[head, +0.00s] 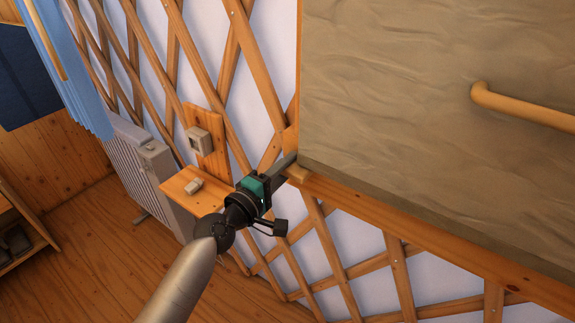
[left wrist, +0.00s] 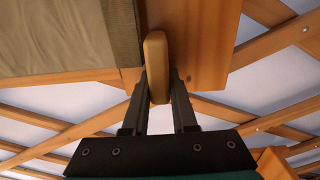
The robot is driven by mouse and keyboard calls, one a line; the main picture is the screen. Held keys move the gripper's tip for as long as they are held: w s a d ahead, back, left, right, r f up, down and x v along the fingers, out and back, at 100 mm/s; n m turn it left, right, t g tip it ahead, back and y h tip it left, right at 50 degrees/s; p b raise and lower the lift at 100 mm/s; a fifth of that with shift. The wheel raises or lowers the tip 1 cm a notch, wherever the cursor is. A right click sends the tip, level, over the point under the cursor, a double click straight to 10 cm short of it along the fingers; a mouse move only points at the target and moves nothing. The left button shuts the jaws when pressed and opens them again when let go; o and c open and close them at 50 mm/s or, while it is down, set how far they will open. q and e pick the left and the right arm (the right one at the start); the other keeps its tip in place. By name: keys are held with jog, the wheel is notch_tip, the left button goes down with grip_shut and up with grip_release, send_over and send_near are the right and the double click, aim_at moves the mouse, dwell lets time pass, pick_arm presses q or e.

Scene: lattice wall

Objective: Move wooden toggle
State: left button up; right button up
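The wooden toggle (left wrist: 156,52) is a tan, rounded bar. In the left wrist view it stands upright in the picture, against a wooden board beside the grey-brown panel. In the head view the toggle (head: 298,174) shows as a small tan piece at the panel's lower left corner. My left gripper (left wrist: 158,84) has one dark finger on each side of the toggle's lower part, and both seem to touch it. In the head view the left gripper (head: 288,163) reaches up to that corner, its fingertips partly hidden. My right gripper is not in view.
The large grey-brown panel (head: 420,100) carries a tan handle (head: 525,108) at right. A wooden rail (head: 430,232) runs below it. A lattice wall (head: 215,70) stands behind. Open floor lies lower left.

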pick_arm(q)
jog(key=o, duration=0.4)
jog(key=shift+o, duration=0.2)
jog(key=shift+s+a, duration=0.35)
jog(key=shift+s, duration=0.1)
jog(key=b+v, duration=0.1)
jog(key=v, duration=1.3)
